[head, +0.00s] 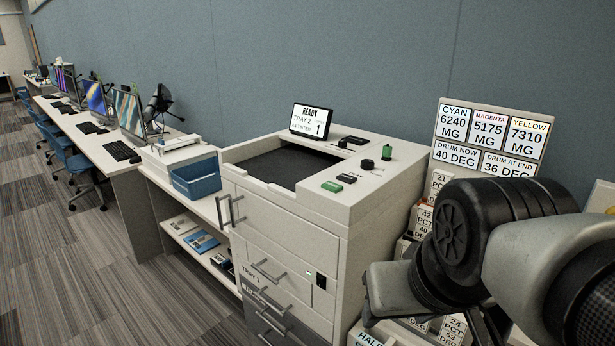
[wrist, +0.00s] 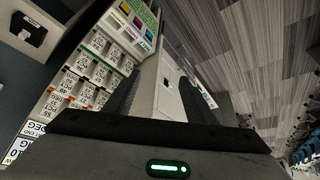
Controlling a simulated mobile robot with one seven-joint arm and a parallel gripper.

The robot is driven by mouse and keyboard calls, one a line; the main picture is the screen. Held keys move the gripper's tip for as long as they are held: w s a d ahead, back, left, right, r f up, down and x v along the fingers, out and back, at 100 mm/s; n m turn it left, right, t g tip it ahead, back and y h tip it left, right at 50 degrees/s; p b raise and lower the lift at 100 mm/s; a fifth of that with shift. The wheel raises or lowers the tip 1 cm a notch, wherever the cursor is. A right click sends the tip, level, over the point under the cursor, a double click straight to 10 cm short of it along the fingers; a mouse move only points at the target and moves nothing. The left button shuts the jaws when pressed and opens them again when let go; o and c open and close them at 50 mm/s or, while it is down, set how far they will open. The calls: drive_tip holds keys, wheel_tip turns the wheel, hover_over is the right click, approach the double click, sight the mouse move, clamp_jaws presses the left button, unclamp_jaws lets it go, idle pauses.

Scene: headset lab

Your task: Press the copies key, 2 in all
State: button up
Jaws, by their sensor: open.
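A white copier (head: 292,217) stands in the middle of the head view. Its display (head: 311,120) reads READY, TRAY 2 and a large 1. On its top right are a green key (head: 332,186), a black key (head: 346,177), a black knob (head: 367,164), a green-topped knob (head: 387,152) and dark keys (head: 355,140) near the display. Their labels are too small to read, so I cannot tell which is the copies key. My gripper (wrist: 160,92) is open and empty in the wrist view. My arm is at the right of the head view, apart from the keys.
A panel (head: 490,137) with CYAN, MAGENTA, YELLOW and drum readings stands right of the copier, above racks of labelled boxes (wrist: 85,75). A blue tray (head: 196,178) sits on the left desk. Copier drawer handles (head: 268,272) stick out in front. Striped carpet (head: 50,250) is open at left.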

clamp_jaws()
idle(1.5)
